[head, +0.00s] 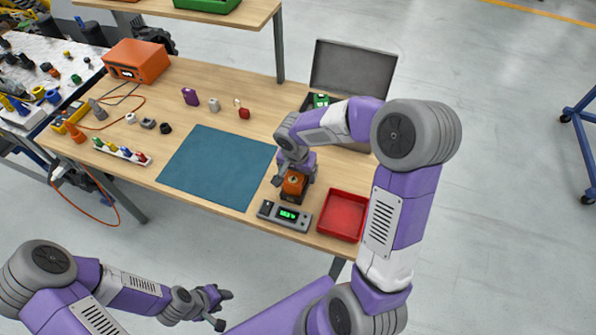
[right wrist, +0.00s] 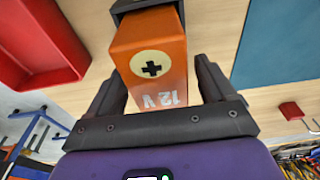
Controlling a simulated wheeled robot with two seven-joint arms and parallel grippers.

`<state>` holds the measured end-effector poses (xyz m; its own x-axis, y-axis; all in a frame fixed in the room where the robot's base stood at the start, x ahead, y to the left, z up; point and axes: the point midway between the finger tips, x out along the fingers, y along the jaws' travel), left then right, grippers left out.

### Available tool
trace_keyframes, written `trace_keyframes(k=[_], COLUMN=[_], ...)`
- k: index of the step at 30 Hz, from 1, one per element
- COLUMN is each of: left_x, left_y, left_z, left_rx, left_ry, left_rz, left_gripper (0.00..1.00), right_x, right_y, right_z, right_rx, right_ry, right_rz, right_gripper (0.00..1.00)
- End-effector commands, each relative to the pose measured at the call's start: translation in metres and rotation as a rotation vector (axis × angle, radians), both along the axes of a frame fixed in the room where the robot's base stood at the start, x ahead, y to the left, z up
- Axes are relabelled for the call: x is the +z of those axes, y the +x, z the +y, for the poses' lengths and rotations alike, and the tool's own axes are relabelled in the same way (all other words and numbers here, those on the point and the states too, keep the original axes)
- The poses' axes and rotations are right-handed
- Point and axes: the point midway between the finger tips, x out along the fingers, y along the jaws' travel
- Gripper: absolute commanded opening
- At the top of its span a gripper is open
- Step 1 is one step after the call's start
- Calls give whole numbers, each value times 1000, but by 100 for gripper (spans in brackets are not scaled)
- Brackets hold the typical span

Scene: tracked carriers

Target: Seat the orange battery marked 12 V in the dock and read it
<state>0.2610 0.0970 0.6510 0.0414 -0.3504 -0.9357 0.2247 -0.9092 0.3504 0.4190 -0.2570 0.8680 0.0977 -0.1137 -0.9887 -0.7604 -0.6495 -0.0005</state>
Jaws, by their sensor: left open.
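The orange battery (head: 293,186) stands at the dock (head: 267,209), near the table's front edge. In the right wrist view the battery (right wrist: 152,62) shows a plus sign on a pale disc and the mark 12 V, upside down. A dark part (right wrist: 145,5) is at its far end; I cannot tell whether it is fully seated. The dock's display is lit green, its text too small to read. My right gripper (right wrist: 160,85) has its fingers either side of the battery; a narrow gap seems to show at the right, but its grip is unclear. My left gripper (head: 222,307) is open and empty, off the table's front.
A red tray (head: 342,215) is just right of the dock. A blue mat (head: 217,167) lies to the left. An open grey case (head: 352,70) stands behind my right arm. An orange box (head: 137,61) and several small parts are further back left.

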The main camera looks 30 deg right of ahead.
Motion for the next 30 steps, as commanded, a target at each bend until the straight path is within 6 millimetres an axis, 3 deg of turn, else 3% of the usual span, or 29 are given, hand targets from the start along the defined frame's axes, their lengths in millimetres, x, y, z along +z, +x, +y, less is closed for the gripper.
trace_keyframes(k=[10, 24, 30], left_x=[6, 30, 34], left_y=[0, 0, 0], left_z=[0, 0, 0], left_rx=[0, 0, 0], left_ry=[0, 0, 0], left_rz=[0, 0, 0], left_gripper=[43, 43, 43], right_x=[5, 100, 119], right_y=[0, -9, -11], right_z=[0, 11, 13], right_rx=[0, -1, 0], right_ry=[0, 1, 0], right_rz=[1, -4, 0], right_gripper=[83, 83, 83])
